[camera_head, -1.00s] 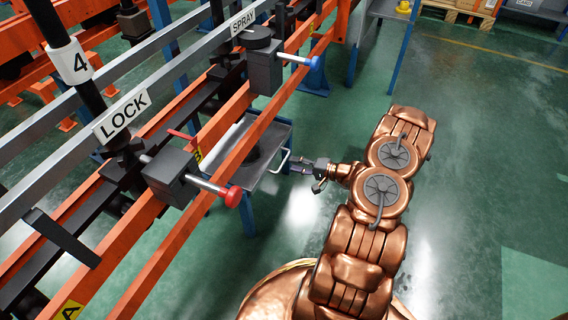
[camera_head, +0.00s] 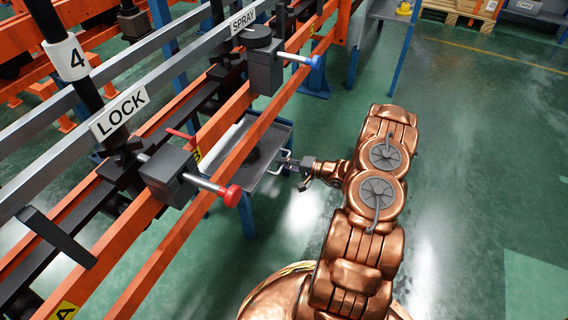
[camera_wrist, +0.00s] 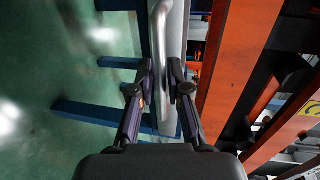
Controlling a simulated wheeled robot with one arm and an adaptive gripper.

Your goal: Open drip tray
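The drip tray (camera_head: 279,134) is a grey shallow tray under the orange rails, with a pale bar handle (camera_head: 279,168) on its near right side. A dark round thing in it is partly hidden by a rail. My gripper (camera_head: 287,163) is at the handle, reaching in from the right. In the wrist view, the handle (camera_wrist: 159,18) runs between the two fingertips (camera_wrist: 160,68), beside the tray's grey side. The fingers are apart, with the bar between them. I cannot see clear contact on both sides.
Orange rails (camera_head: 150,226) pass above the tray. A red-knobbed lock plunger (camera_head: 232,195) and a blue-knobbed spray plunger (camera_head: 314,62) stick out over this side. Blue legs (camera_head: 247,215) stand below the tray. The green floor (camera_head: 470,140) to the right is open.

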